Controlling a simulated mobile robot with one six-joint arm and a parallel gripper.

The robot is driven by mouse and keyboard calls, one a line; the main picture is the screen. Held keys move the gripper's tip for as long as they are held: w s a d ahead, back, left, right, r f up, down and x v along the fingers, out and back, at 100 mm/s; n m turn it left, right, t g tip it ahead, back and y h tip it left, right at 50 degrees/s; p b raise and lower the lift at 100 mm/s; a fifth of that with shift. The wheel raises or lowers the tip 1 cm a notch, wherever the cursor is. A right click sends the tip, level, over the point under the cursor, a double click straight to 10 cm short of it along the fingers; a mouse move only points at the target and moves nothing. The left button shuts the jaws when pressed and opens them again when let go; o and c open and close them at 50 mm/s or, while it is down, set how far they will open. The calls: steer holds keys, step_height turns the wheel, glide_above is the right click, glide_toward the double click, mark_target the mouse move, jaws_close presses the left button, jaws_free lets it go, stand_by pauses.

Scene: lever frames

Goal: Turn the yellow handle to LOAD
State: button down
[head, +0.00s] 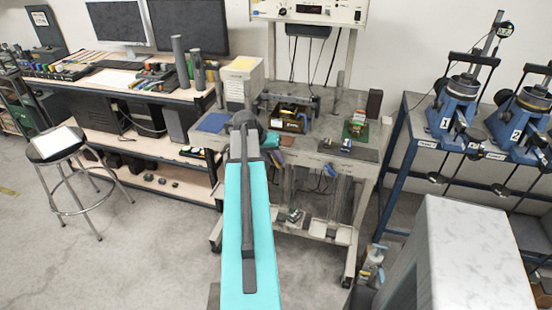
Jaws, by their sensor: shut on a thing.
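I cannot make out a yellow handle or a LOAD mark in the head view. My teal and dark grey arm reaches up the middle of the picture to the grey workbench (345,172). Its dark joint and a small teal part beside it lie over the bench's left front. My gripper's fingers cannot be made out; the arm covers part of that area. A dark box with yellowish parts (291,117) stands on the bench just right of the arm's end. Small yellow spots show farther right on the bench, too small to identify.
Blue machines marked 1 (458,112) and 2 (522,122) stand on a table at right. A white marbled block (478,250) is at front right. A stool (62,145) and a desk with monitors (117,22) are at left. The floor (130,260) at front left is clear.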

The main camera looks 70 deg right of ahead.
steer(key=shift+a+f, duration=0.2)
steer(key=shift+a, duration=0.05)
steer(key=c, duration=1.8)
jaws_free()
steer(key=shift+o, duration=0.2)
steer(key=shift+d+r, duration=0.1)
steer(key=shift+r, duration=0.15)
steer(key=b+v, duration=0.2)
steer(key=v, duration=1.1)
steer(key=shift+w+r+b, duration=0.15)
steer(key=shift+r+b, duration=0.05)
steer(key=shift+b, duration=0.2)
